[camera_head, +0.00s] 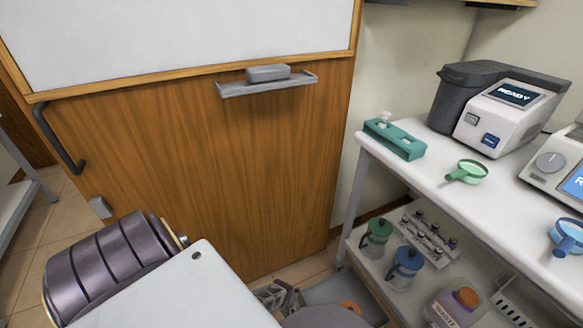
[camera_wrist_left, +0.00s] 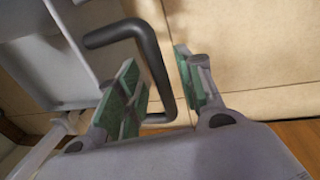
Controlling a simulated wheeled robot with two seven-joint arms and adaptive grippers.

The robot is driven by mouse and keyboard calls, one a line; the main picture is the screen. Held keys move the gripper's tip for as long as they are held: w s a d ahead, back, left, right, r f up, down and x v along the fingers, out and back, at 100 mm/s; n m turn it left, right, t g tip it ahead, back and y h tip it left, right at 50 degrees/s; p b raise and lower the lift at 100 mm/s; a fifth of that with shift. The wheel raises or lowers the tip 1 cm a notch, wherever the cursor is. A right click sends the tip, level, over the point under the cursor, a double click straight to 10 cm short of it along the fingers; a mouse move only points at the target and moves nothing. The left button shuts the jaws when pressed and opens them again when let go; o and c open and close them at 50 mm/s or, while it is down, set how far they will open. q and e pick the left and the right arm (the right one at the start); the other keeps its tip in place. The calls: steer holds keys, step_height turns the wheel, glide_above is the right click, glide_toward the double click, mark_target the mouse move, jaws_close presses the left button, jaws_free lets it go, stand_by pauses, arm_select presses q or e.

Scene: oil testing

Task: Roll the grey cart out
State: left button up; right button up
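A dark bent handle (camera_head: 60,140) sticks out at the left edge of a wooden panel (camera_head: 210,170). In the left wrist view the dark handle (camera_wrist_left: 155,65) lies ahead of and partly between the fingers of my left gripper (camera_wrist_left: 160,98). The green-padded fingers are apart, and no grip on the handle shows. In the head view, my own arm hides this gripper. A grey frame with a shelf (camera_head: 20,190) is at the far left; I cannot tell whether it is the grey cart.
A whiteboard (camera_head: 180,35) with a small grey ledge (camera_head: 265,85) is on the wooden panel. A white bench (camera_head: 440,190) at right holds instruments, and its lower shelf holds jugs and bottles. Tiled floor (camera_head: 72,205) shows at left.

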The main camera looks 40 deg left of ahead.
arm_select(q)
steer(key=shift+r, duration=0.3)
step_height(320, 180, up, 11)
steer(key=s, duration=0.2)
steer(key=shift+a, duration=0.4)
stand_by(1.4)
steer(key=shift+r, duration=0.1)
stand_by(0.5)
